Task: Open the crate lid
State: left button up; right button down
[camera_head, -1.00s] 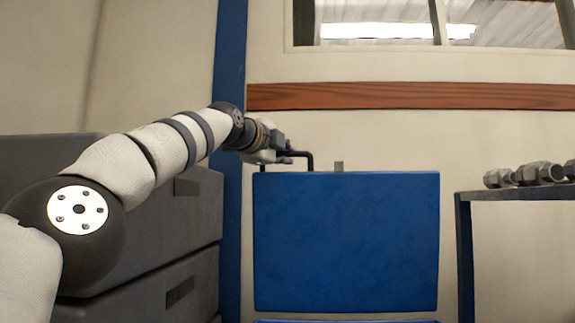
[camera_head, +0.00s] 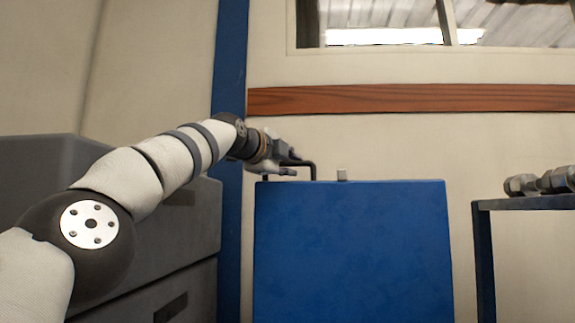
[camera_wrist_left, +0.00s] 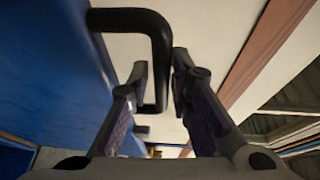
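The blue crate (camera_head: 350,250) stands ahead of me, a broad flat blue face toward me; I cannot make out the lid seam. My left gripper (camera_head: 296,165) is at the handle. In the left wrist view, the handle's bar (camera_wrist_left: 160,55) runs between the fingers (camera_wrist_left: 160,75), which are close in on either side of it; the blue surface (camera_wrist_left: 50,70) lies to the left. My right gripper is out of view.
Grey stacked cases (camera_head: 190,225) stand at the left, beneath my left arm. A shelf (camera_head: 530,203) with metal fittings (camera_head: 560,180) stands at the right, with a gap between it and the crate. A wall with a wooden strip (camera_head: 400,98) is behind.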

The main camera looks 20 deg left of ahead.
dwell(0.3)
pick_arm(q)
jog(key=shift+s+a+r, duration=0.15)
jog(key=shift+s+r, duration=0.05)
jog(key=shift+s, duration=0.25)
jog(key=s, duration=0.6)
jog(key=shift+s+a, duration=0.25)
jog(key=shift+s, duration=0.05)
jog(key=shift+r, duration=0.1)
